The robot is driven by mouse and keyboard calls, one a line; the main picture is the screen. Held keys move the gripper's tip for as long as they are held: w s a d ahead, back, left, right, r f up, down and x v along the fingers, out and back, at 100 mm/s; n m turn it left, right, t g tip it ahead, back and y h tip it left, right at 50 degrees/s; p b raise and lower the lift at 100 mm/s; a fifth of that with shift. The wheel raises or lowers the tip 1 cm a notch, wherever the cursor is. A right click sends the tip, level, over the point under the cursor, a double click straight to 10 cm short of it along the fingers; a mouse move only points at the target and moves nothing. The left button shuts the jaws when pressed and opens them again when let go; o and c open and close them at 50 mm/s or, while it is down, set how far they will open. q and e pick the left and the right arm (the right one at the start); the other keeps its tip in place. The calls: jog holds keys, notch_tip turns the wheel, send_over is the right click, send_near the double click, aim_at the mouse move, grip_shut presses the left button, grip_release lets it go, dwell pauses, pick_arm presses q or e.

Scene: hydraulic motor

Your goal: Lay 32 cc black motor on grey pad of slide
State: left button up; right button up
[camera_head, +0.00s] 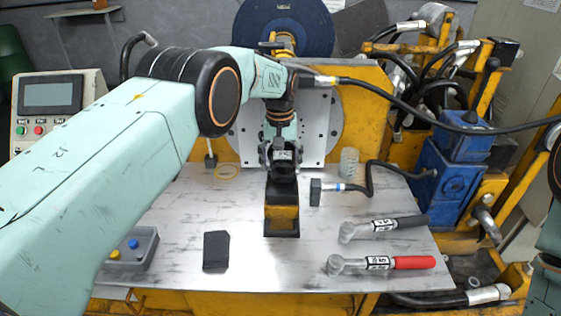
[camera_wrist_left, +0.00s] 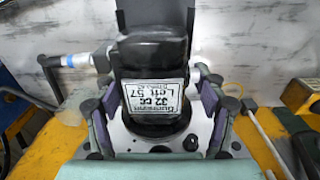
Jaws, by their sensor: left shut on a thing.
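The black 32 cc motor (camera_head: 283,182) has a white label that reads "32 cc" and "Left 57" in the left wrist view (camera_wrist_left: 155,98). My left gripper (camera_head: 281,154) is shut on it, with a finger on each side in the wrist view. The motor is over the yellow slide (camera_head: 282,218), which has a dark base on the metal table. The motor and gripper hide most of the slide's top, so I cannot tell whether the motor touches the pad. My right gripper is not in view.
A dark flat piece (camera_head: 216,250) lies on the table (camera_head: 330,210) left of the slide. Two tools, one black-handled (camera_head: 382,227) and one red-handled (camera_head: 382,264), lie to the right. A button box (camera_head: 132,247) stands front left. A black hose (camera_head: 365,180) crosses the back right.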

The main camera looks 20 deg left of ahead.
pick_arm(q)
jog(key=shift+w, duration=0.1)
dwell(0.5)
jog(key=shift+a, duration=0.1)
jog(key=o, duration=1.9)
jog(key=shift+s, duration=0.2)
jog(key=shift+f, duration=0.1)
jog(key=shift+o, duration=0.3)
jog(key=shift+f, duration=0.25)
jog(key=shift+r, duration=0.15)
